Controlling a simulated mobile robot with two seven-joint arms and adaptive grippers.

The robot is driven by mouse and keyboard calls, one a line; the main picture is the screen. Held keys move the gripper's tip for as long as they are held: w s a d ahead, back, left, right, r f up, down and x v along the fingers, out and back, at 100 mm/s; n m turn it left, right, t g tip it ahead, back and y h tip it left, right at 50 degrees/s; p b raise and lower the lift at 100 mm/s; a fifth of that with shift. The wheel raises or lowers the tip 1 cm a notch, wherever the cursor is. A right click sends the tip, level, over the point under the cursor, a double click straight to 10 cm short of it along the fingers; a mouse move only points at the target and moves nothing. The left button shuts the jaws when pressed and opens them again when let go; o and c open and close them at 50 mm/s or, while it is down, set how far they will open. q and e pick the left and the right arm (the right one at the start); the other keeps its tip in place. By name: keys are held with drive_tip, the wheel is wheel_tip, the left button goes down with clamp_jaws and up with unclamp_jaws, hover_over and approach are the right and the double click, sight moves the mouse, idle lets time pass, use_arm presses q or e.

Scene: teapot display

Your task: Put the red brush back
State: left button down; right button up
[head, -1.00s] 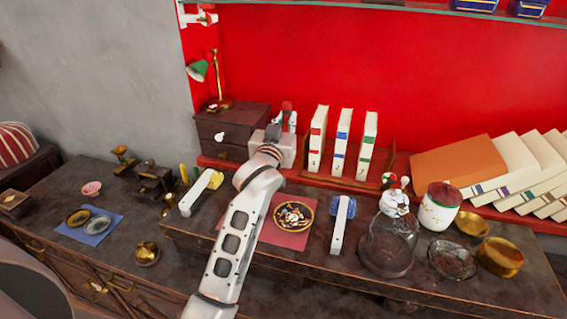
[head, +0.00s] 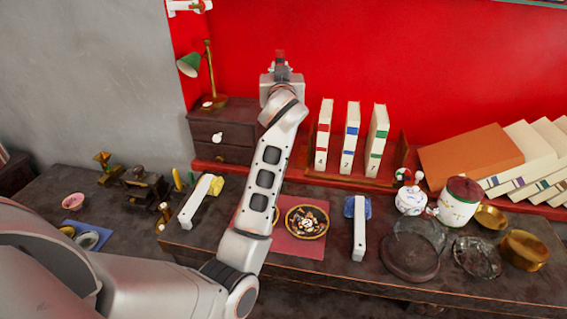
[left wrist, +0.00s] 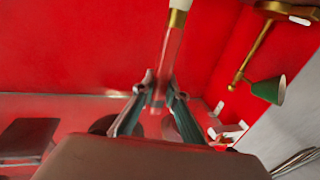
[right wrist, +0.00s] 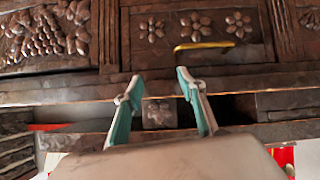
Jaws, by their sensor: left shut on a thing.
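The red brush (left wrist: 170,55) is in my left gripper (left wrist: 160,92). In the left wrist view its handle is between the two fingertips, with a gold band and a pale end pointing to the top edge. In the head view my left gripper (head: 281,72) is raised before the red wall, above and left of the upright books. Only a small red part of the brush (head: 280,54) shows there. My right gripper (right wrist: 160,82) is open and empty, facing a carved dark wood front; it is not seen in the head view.
A green lamp (head: 190,65) stands on a small drawer box (head: 222,118) left of my left gripper. Upright books (head: 350,138) stand on the red ledge. A round dish (head: 307,221), jars and glassware crowd the desk. The red wall above the books is clear.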

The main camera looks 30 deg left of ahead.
use_arm(q)
drive_tip(key=shift+w+a+r, duration=0.15)
drive_tip(key=shift+w+a, duration=0.05)
drive_tip(key=shift+a, duration=0.05)
wheel_tip(320, 180, down, 20)
drive_tip(key=b, duration=0.1)
idle(0.4)
drive_tip(key=shift+b, duration=0.35)
drive_tip(key=c, duration=2)
unclamp_jaws()
drive_tip(key=shift+c, duration=0.2)
drive_tip(key=shift+r, duration=0.1)
